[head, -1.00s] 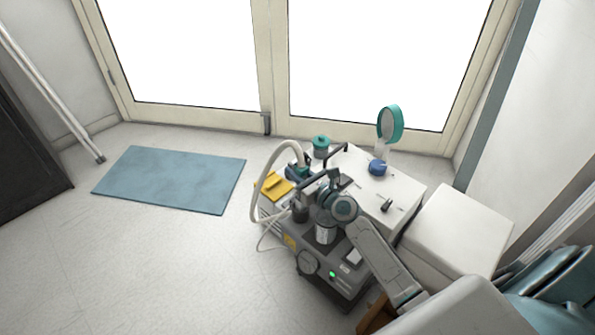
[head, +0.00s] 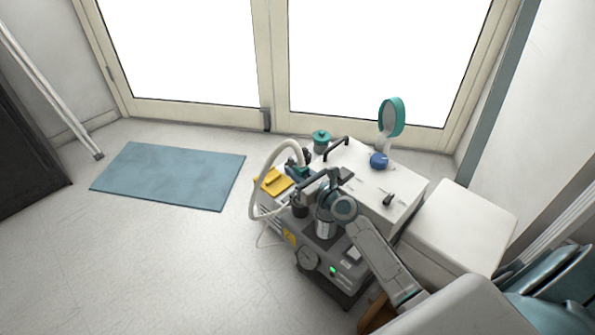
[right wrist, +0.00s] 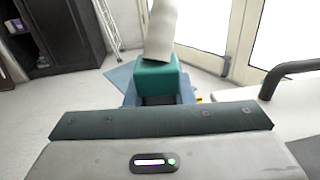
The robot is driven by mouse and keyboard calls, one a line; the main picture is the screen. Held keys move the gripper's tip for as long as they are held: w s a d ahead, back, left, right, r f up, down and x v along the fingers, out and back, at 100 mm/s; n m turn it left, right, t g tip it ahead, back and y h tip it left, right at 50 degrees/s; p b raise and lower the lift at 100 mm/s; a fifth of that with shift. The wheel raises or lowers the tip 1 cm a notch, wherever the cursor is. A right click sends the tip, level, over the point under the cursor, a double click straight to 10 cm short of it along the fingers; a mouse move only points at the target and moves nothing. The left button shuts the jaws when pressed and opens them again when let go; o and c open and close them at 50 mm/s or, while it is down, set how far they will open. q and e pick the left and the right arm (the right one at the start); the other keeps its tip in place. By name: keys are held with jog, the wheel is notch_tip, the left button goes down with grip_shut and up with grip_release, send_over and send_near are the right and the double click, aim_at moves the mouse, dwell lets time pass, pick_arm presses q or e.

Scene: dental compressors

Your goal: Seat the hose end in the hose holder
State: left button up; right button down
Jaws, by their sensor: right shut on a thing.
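The white hose (head: 261,167) arches up from the left side of the grey compressor (head: 335,262) and comes down to my right gripper (head: 302,172). In the right wrist view, the teal hose end (right wrist: 158,76) sits between the blue-grey fingers of my right gripper (right wrist: 158,97), with the white hose (right wrist: 161,30) rising from it. The gripper is shut on this end above the compressor. A dark cup-like fitting (head: 299,210) stands on the compressor below; I cannot tell whether it is the hose holder. My left gripper is not in view.
A yellow item (head: 272,181) lies left of the gripper. A white cabinet (head: 360,165) with a dark handle, a teal-lidded jar (head: 321,139) and a round teal-framed mirror (head: 392,117) stand behind. A blue mat (head: 170,176) lies on open floor at the left.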

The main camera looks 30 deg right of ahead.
jog(key=c, duration=1.2)
grip_release()
jog(key=shift+o, duration=0.2)
jog(key=v, duration=1)
jog(key=shift+s, duration=0.4)
